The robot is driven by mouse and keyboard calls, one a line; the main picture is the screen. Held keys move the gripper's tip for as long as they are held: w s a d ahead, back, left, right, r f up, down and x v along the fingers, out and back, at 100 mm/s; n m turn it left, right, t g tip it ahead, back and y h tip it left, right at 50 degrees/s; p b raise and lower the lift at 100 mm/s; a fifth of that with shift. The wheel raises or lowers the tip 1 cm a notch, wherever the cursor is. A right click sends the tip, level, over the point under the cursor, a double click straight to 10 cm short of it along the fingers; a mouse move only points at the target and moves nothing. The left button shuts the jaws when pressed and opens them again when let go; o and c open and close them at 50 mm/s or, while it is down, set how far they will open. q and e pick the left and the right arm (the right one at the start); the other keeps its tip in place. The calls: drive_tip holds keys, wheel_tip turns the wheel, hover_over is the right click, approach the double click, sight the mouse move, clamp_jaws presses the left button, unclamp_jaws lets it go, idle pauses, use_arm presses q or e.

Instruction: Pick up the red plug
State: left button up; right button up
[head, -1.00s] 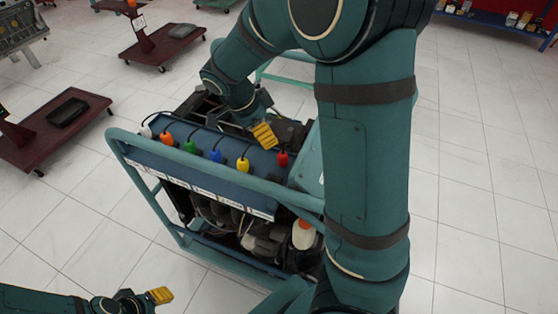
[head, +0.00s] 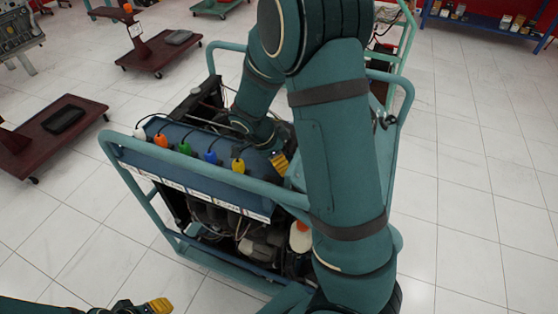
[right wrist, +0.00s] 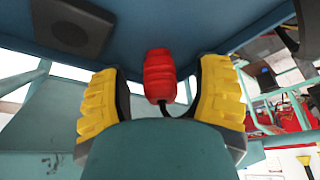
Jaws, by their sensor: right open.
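The red plug (right wrist: 158,76) shows in the right wrist view, between the two yellow-padded fingers of my right gripper (right wrist: 160,90). The gripper is open, and gaps show on both sides of the plug. A dark cord runs from the plug's lower end. In the head view my right gripper (head: 279,160) is at the right end of the plug row on the engine trainer, and the red plug is hidden there. My left gripper (head: 158,305) is at the lower left edge, away from the trainer, its finger gap not clear.
White (head: 140,133), orange (head: 161,140), green (head: 185,149), blue (head: 210,157) and yellow (head: 238,165) plugs line the trainer's blue top panel. A teal frame rail (head: 205,178) runs along its near side. Maroon carts (head: 55,145) stand at left; floor at right is clear.

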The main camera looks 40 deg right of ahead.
clamp_jaws()
idle(0.4)
